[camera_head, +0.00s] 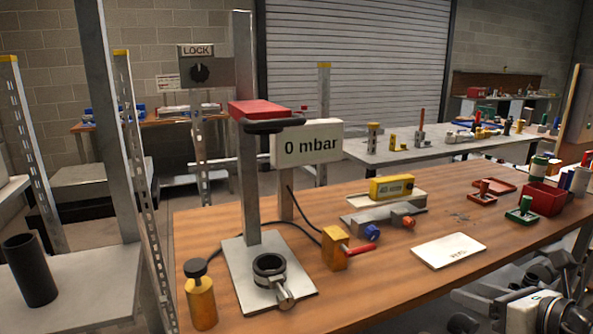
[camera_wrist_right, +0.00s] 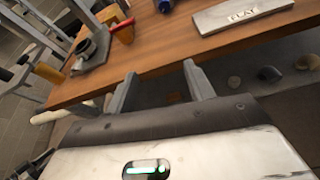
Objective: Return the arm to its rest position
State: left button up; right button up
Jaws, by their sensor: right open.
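My right arm (camera_head: 535,305) is at the lower right of the head view, beyond the table's front edge and apart from the things on the table. In the right wrist view my right gripper (camera_wrist_right: 160,88) has its two grey fingers spread, with nothing between them. The fingers point toward the front edge of the wooden table (camera_wrist_right: 150,65). My left gripper is in neither view.
The wooden table (camera_head: 390,270) holds a metal stand (camera_head: 247,190), a "0 mbar" display (camera_head: 308,145), a yellow meter (camera_head: 392,187), a white plate (camera_head: 448,250), a brass cylinder (camera_head: 201,303) and a red bin (camera_head: 543,200). A dark cylinder (camera_head: 31,270) stands on the left bench.

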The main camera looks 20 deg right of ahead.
jog(key=w+a+f+m+t+y, duration=0.1)
jog(key=w+a+m+t+y, duration=0.15)
jog(key=a+m, duration=0.45)
jog(key=s+a+f+m+g, duration=0.2)
jog(key=s+a+f+m, duration=0.2)
jog(key=a+f+m, duration=0.6)
jog(key=s+a+f+m+g+h, duration=0.1)
jog(key=s+a+f+m+g, duration=0.2)
jog(key=a+f+m, duration=0.8)
jog(key=s+a+m, duration=0.1)
jog(key=m, duration=0.4)
jog(key=shift+s+a+g, duration=0.2)
jog(key=shift+g, duration=0.15)
jog(key=shift+d, duration=0.1)
